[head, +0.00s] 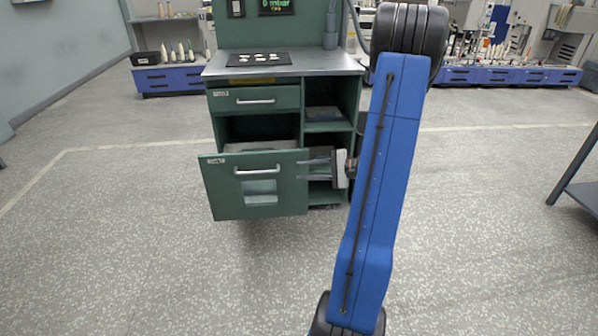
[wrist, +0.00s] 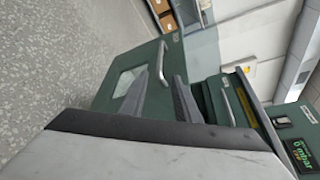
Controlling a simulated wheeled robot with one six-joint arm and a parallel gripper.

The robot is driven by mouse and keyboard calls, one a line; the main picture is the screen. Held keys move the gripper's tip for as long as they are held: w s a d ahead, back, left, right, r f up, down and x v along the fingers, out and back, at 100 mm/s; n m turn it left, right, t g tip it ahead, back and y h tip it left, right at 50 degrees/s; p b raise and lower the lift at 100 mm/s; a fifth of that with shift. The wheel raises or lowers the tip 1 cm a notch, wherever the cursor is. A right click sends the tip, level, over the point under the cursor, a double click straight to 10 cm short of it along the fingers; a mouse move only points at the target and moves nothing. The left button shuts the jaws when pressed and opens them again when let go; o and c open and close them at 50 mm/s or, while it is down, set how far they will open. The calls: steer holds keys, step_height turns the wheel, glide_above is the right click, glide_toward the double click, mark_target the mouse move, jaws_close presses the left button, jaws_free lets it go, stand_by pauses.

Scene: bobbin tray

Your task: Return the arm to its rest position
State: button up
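My gripper (head: 302,169) is at the right edge of the pulled-out lower drawer in the head view, its fingers pointing left. In the wrist view its two grey fingers (wrist: 161,76) stand apart with nothing between them, so it is open and empty. The drawer front behind them looks close; I cannot tell whether they touch it. My blue arm reaches up the right of the head view and hides part of the cabinet's right side.
The green cabinet (head: 289,130) has a shut upper drawer (head: 254,98), open shelves on the right and a dark tray (head: 259,59) with small light pieces on top. The lower drawer (head: 253,203) sticks out into the room. The speckled floor around is clear. A table (head: 583,192) stands at far right.

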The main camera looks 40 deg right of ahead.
stand_by(0.6)
steer(key=s+a+r+n+g, duration=0.2)
steer(key=a+n+g, duration=0.1)
steer(key=a, duration=0.5)
steer(key=s+a+r+n+g, duration=0.3)
steer(key=a, duration=0.4)
steer(key=s+a+r+n+g, duration=0.2)
steer(key=a+g, duration=0.1)
steer(key=a, duration=0.5)
steer(key=s+a+r+n+h, duration=0.1)
steer(key=s+r+n+h, duration=0.1)
steer(key=s, duration=0.3)
steer(key=s+a+r+n+t+h, duration=0.1)
steer(key=s+a+r+n+h, duration=0.1)
steer(key=s+n+h, duration=0.2)
steer(key=s+a+r+n+h, duration=0.2)
steer(key=s+n+h, duration=0.1)
steer(key=s, duration=0.4)
steer(key=shift+s+a+r, duration=0.25)
steer(key=shift+s+r, duration=0.05)
steer(key=shift+s, duration=0.05)
steer(key=shift+w+d, duration=0.1)
